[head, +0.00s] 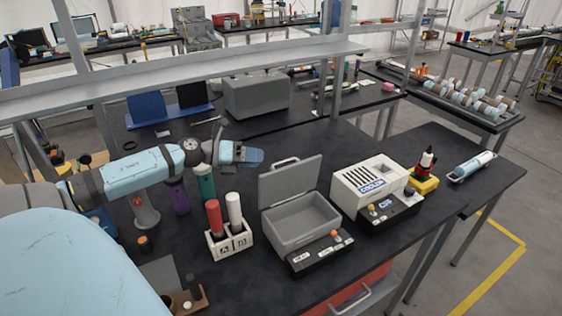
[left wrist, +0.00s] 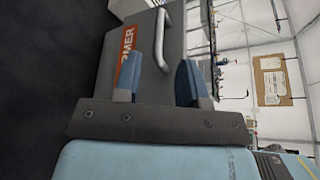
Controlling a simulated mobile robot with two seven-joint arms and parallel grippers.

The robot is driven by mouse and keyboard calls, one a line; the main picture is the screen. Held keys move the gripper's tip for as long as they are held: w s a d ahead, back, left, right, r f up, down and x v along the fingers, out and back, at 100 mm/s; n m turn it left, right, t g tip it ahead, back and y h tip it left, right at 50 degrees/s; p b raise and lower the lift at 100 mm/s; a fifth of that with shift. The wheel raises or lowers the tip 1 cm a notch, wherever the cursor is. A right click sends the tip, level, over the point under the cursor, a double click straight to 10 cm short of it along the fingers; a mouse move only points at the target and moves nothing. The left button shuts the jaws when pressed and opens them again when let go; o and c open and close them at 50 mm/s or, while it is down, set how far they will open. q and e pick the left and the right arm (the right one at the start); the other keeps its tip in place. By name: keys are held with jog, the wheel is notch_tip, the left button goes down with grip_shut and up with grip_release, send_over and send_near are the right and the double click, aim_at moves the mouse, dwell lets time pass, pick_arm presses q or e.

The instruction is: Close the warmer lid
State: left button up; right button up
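The warmer (head: 298,232) is a grey open-topped box on the dark bench in the head view. Its lid (head: 289,182) stands raised at the back of the box, with a bar handle (head: 285,161) on its upper edge. My left gripper (head: 257,157) is just left of and behind the raised lid. In the left wrist view my left gripper (left wrist: 157,72) has its two blue fingers apart with nothing held between them. The lid (left wrist: 180,35) is beyond the fingers, showing an orange label and its handle (left wrist: 161,42). Contact cannot be told. My right gripper is not in view.
A control box (head: 320,254) sits in front of the warmer. A white cooler (head: 370,185) stands right of it. A white holder with red and white tubes (head: 229,238) stands left. A shelf (head: 180,80) crosses behind the arm.

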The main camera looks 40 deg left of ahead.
aim_at(286, 177)
pick_arm(q)
jog(key=shift+p+x, duration=0.3)
jog(key=shift+x, duration=3.55)
grip_shut()
